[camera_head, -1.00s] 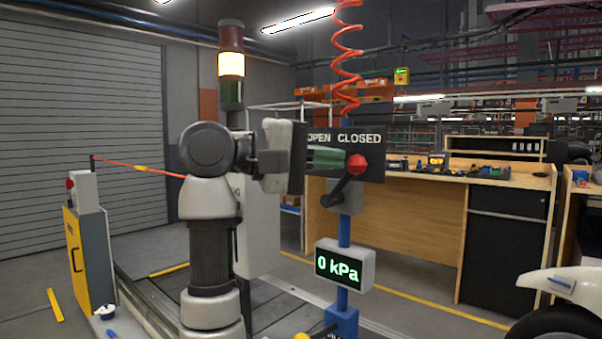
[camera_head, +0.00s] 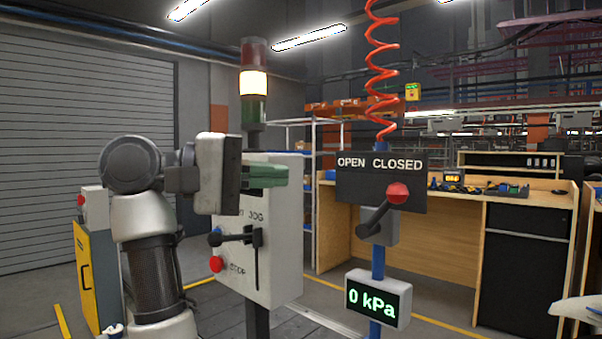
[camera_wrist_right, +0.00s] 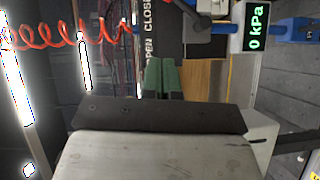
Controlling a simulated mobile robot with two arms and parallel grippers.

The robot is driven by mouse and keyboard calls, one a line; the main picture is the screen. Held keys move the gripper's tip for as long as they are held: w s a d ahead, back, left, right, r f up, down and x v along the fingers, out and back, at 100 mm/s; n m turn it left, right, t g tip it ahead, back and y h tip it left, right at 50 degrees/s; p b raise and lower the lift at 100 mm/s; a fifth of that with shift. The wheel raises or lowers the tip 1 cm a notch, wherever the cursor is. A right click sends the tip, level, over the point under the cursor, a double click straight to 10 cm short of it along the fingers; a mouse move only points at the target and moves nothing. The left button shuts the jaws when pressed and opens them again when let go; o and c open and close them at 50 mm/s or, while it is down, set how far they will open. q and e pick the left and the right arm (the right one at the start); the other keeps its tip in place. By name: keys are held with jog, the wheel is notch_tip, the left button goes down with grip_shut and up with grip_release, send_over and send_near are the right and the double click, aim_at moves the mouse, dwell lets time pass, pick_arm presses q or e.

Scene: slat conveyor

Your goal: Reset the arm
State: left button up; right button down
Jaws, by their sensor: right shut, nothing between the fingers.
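My right gripper (camera_head: 268,176) has green fingers, held together and empty, pointing right in the head view. It is in front of the upper part of a grey control box and clear of the valve lever to its right. The fingers also show in the right wrist view (camera_wrist_right: 161,77). The valve lever (camera_head: 384,209) with its red knob (camera_head: 398,193) tilts up to the right, below the word CLOSED on the black sign (camera_head: 350,185). My left gripper is not in view.
The grey control box (camera_head: 272,260) carries its own black lever (camera_head: 232,236) and a red button. A display (camera_head: 376,298) reads 0 kPa on the blue post. A signal tower (camera_head: 253,85) glows amber-white. A wooden workbench (camera_head: 340,235) stands behind. A yellow cabinet (camera_head: 90,265) stands at left.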

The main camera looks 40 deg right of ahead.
jog(key=shift+w+a, duration=0.15)
jog(key=shift+a, duration=0.25)
